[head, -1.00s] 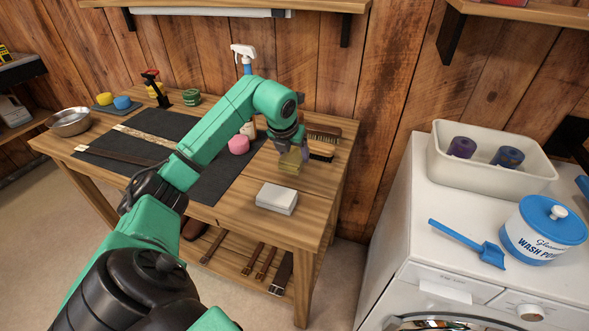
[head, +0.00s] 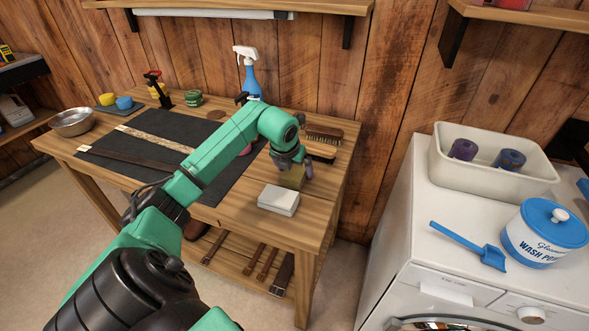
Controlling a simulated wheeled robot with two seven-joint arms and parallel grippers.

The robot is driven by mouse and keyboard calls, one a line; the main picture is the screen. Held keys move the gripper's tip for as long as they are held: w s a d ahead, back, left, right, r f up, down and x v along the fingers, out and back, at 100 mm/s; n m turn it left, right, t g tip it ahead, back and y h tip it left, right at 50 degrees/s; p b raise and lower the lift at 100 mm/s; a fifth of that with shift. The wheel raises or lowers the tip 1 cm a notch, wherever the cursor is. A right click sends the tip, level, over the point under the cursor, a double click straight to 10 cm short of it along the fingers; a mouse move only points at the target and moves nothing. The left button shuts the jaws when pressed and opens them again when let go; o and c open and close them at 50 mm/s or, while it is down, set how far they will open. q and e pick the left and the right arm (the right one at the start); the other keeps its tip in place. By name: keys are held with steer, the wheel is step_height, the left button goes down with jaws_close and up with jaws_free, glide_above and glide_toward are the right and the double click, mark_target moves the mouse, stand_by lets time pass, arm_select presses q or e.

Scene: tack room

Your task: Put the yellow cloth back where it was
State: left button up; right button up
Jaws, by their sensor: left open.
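The cloth appears to be resting on the bench top. My right gripper is not in view.
Brushes (head: 322,143) lie behind the gripper. A dark mat (head: 215,187) covers the middle of the workbench (head: 238,212). A spray bottle (head: 250,80) stands at the back. The washing machine (head: 405,250) is to the right. Bare wood lies right of the white block.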

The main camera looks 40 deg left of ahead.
arm_select(q)
steer(key=shift+s+r, duration=0.15)
steer(key=shift+r, duration=0.45)
steer(key=b+v, duration=0.1)
steer(key=v, duration=1)
steer(key=shift+d, duration=0.1)
